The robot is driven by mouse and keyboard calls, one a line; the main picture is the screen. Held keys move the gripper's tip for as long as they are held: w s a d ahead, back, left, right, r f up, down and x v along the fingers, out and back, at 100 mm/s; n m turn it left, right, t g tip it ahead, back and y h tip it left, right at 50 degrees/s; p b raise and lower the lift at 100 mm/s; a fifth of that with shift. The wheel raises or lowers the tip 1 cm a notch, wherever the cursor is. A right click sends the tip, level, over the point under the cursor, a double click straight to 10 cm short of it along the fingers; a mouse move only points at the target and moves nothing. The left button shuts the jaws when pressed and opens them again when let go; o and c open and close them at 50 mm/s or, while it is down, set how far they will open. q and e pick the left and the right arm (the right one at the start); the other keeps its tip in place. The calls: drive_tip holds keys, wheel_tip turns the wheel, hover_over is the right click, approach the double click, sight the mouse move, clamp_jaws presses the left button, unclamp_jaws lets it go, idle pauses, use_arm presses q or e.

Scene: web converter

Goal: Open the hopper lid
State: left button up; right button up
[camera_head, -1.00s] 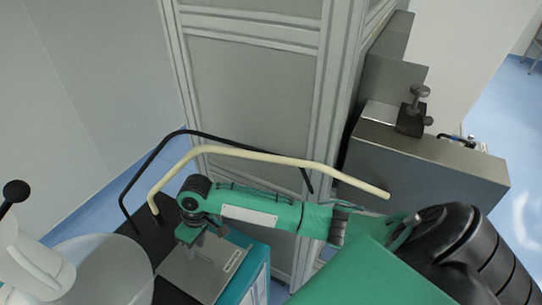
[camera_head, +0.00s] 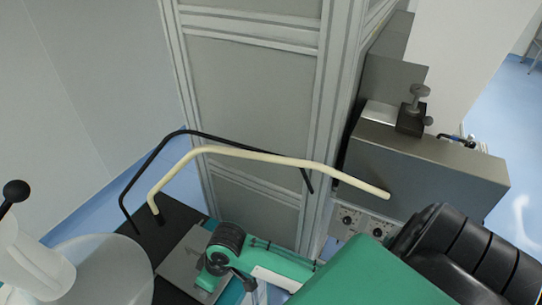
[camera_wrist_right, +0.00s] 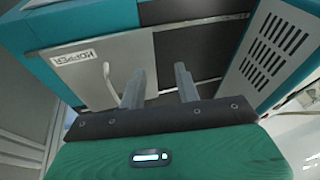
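The hopper lid is a grey metal plate with a "HOPPER" label, at the upper left of the right wrist view (camera_wrist_right: 112,58). It lies flat and looks closed. A pale curved handle (camera_wrist_right: 108,80) stands on it, just left of my fingers. In the head view the lid (camera_head: 178,262) is at the lower left, partly covered by my green right arm. My right gripper (camera_wrist_right: 160,85) is open and empty, with its fingers pointing at the lid's right part and the dark strip beside it. Its fingers are hidden in the head view. My left gripper is not in view.
A cream bent rail (camera_head: 250,155) and a black bent rail (camera_head: 150,165) arch over the machine. A tall grey framed panel (camera_head: 250,90) stands behind. A metal box with a clamp (camera_head: 430,165) is at right. A clear round container (camera_head: 105,270) is at lower left.

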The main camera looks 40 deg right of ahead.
drive_tip(key=s+d+f+m+t+h, duration=0.2)
drive_tip(key=s+d+f+m+h, duration=0.15)
drive_tip(key=s+d, duration=0.7)
wheel_tip(320, 180, down, 14)
drive_tip(key=s+g, duration=0.1)
drive_tip(key=s, duration=0.1)
drive_tip(key=shift+a, duration=0.25)
idle(0.5)
